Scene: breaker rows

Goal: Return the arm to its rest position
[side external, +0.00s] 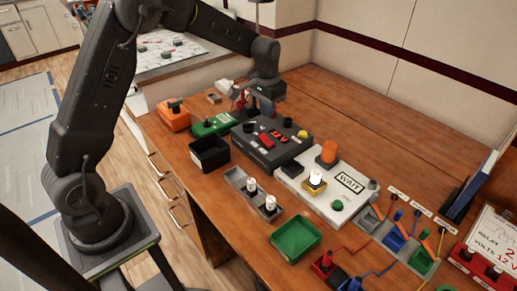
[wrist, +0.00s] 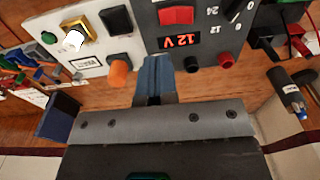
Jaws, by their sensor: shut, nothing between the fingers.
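My arm reaches over the wooden bench from the left in the side external view. My gripper (side external: 262,107) hangs low behind the dark power box (side external: 270,147). In the wrist view, my gripper (wrist: 154,72) shows its fingers together with nothing between them. Past the fingertips lie the power box, with a red switch and a red "12V" display (wrist: 180,41), and the white WAIT panel (wrist: 92,45). The picture does not clearly show whether the fingers touch the bench or the box.
A black bin (side external: 209,153), a grey tray with white-topped parts (side external: 241,184) and a green bin (side external: 295,239) line the front. The bench's back right (side external: 355,125) is clear.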

